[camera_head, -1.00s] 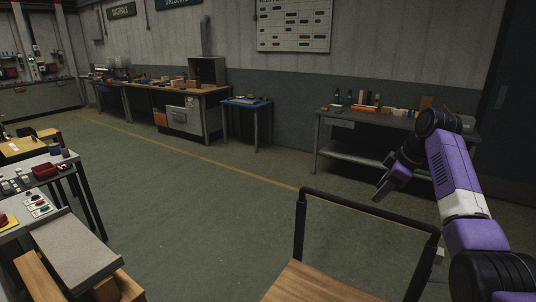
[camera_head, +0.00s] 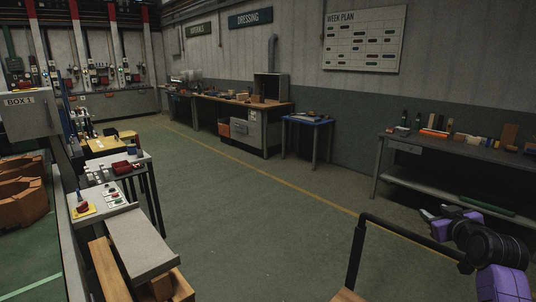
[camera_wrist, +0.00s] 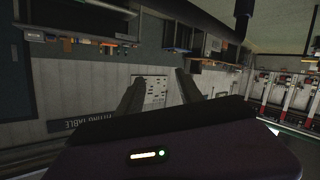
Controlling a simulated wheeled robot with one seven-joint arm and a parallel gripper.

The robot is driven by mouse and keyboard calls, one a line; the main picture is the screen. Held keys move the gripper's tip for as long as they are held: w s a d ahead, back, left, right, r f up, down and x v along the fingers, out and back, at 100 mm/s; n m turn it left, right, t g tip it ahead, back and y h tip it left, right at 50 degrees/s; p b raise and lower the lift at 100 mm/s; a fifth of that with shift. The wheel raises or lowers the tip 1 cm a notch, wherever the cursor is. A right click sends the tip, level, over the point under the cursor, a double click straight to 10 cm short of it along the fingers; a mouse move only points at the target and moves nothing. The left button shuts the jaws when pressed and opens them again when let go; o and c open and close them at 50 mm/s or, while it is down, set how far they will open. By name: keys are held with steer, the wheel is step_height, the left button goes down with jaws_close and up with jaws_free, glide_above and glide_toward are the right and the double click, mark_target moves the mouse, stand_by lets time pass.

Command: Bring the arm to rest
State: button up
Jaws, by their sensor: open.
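My purple and black arm shows at the lower right of the head view. My gripper (camera_head: 430,215) is at its end, pointing left, in front of the long grey bench. In the wrist view the two dark fingers of my gripper (camera_wrist: 158,90) stand apart with nothing between them. The room appears upside down there, with the wall plan board beyond the fingers.
A black rail (camera_head: 410,238) stands just below my gripper. The grey workbench (camera_head: 465,152) with several items is along the right wall. A small blue-topped table (camera_head: 308,119) stands farther back. At left are a grey control desk (camera_head: 100,205) and side tables. The middle floor is clear.

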steer(key=s+a+f+m+t, duration=0.2)
steer(key=s+a+f, duration=0.3)
steer(key=s+a, duration=0.45)
steer(key=s+a+f+m+t, duration=0.1)
steer(key=s+a+f, duration=0.4)
steer(key=s+a, duration=0.4)
steer(key=s+a+n+y, duration=0.1)
steer(key=s+a, duration=0.3)
steer(key=s, duration=0.8)
steer(key=s+a+f+g+y, duration=0.1)
steer(key=s+a, duration=0.4)
steer(key=s, duration=0.7)
steer(key=s+a+f+n+g+y, duration=0.1)
steer(key=s+a, duration=0.3)
steer(key=s, duration=0.8)
steer(key=shift+s+a+n+y, duration=0.3)
steer(key=shift+s+a+y, duration=0.1)
steer(key=shift+y, duration=0.3)
